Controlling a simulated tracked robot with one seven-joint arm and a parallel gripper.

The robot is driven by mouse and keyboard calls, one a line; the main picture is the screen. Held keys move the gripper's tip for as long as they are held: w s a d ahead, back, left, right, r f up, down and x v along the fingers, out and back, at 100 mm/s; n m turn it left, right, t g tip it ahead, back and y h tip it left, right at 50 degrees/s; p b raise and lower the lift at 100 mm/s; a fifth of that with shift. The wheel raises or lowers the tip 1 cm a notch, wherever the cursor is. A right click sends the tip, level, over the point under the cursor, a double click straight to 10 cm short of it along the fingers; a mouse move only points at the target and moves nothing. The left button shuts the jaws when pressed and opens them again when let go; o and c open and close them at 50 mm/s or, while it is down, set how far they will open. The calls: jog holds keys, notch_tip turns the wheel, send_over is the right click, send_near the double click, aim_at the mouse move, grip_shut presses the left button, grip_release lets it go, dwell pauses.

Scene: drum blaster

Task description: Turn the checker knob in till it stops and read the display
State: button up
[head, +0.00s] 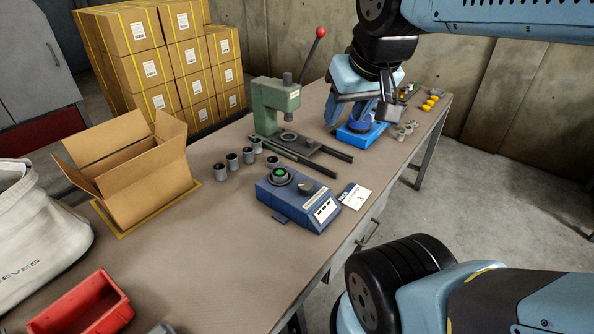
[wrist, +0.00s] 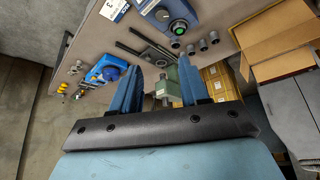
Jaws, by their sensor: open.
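The checker (head: 286,203), a blue box with a green round spot in a dark ring on top, stands near the bench's front edge. Its dark knob (head: 305,187) sits beside that ring, and a pale panel (head: 326,210) that may be the display is on its front; its reading is too small to tell. My gripper (head: 362,108) is open and empty, behind and right of the checker, above a blue fixture (head: 353,138). In the wrist view the open fingers (wrist: 157,78) point toward the bench, and the checker (wrist: 165,12) is cut off at the top edge.
A green press (head: 277,108) with a red-tipped lever stands behind the checker. Several grey cups (head: 233,161), an open carton (head: 130,170) and a red bin (head: 85,305) are to the left. A white card (head: 354,196) lies right of the checker. Yellow pieces (head: 431,102) lie far right.

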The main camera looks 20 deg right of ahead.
jog(key=o, duration=0.3)
jog(key=shift+w, duration=0.35)
jog(key=shift+o, duration=0.9)
jog(key=w+a+f+n+g+h, duration=0.1)
jog(key=w+f+n+g, duration=0.2)
jog(key=w, duration=0.8)
notch_tip(320, 180, down, 2)
jog(key=shift+w+a+f+n+g, duration=0.2)
jog(key=shift+w+a+n+g, duration=0.15)
jog(key=shift+g, duration=0.65)
jog(key=n+g+h, duration=0.2)
jog(key=n+g, duration=0.2)
send_over(306, 184)
jog(key=w+a, duration=0.4)
jog(key=w, duration=0.1)
notch_tip(306, 184, down, 12)
jog(key=shift+m, duration=0.25)
jog(key=x, duration=1.4)
jog(key=shift+s, duration=0.2)
jog(key=shift+r, duration=0.1)
jog(key=c, duration=1)
